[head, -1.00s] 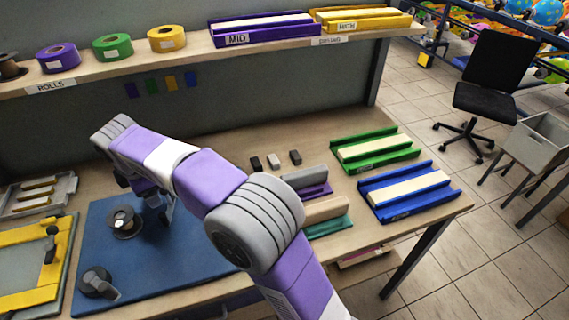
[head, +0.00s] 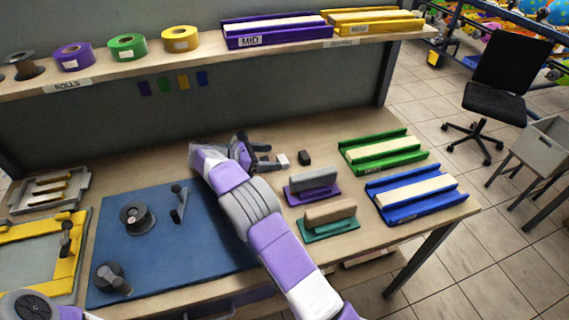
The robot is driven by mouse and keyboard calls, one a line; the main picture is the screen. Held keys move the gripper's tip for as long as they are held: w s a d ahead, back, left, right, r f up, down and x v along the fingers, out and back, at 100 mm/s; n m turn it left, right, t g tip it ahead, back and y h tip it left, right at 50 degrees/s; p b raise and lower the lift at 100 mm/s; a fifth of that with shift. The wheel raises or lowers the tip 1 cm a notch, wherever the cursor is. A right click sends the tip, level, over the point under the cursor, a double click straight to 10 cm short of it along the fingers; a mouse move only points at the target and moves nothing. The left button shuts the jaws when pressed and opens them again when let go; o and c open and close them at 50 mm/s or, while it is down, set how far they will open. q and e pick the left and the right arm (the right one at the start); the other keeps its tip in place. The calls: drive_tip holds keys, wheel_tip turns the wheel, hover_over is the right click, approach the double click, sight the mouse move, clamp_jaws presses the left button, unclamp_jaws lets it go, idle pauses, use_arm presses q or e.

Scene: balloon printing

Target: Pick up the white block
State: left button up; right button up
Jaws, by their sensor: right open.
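The small white block (head: 283,161) stands on the wooden table, between two small dark blocks in a short row. The right-hand dark block (head: 304,158) is clear; the left one is partly lost among my gripper's dark fingers. My right gripper (head: 267,156) reaches in from the left, low over the table, with its fingers pointing right at the row. It is open, its fingertips just left of the white block. I cannot tell whether they touch it. My left gripper is not in view; only part of my left arm shows at the lower left.
Purple (head: 314,186) and teal (head: 328,219) holders with bars stand right of my right arm. Green (head: 385,150) and blue (head: 414,193) trays are farther right. A blue mat (head: 172,251) with a spool (head: 137,218) lies left. The shelf (head: 205,56) overhangs the back.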

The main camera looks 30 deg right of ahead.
sight(286, 158)
drive_tip(key=b+x, duration=0.2)
drive_tip(key=x, duration=0.2)
drive_tip(key=shift+s+d+f, duration=0.1)
drive_tip(key=shift+f, duration=0.15)
drive_tip(key=shift+d, duration=0.4)
drive_tip(key=c, duration=1.1)
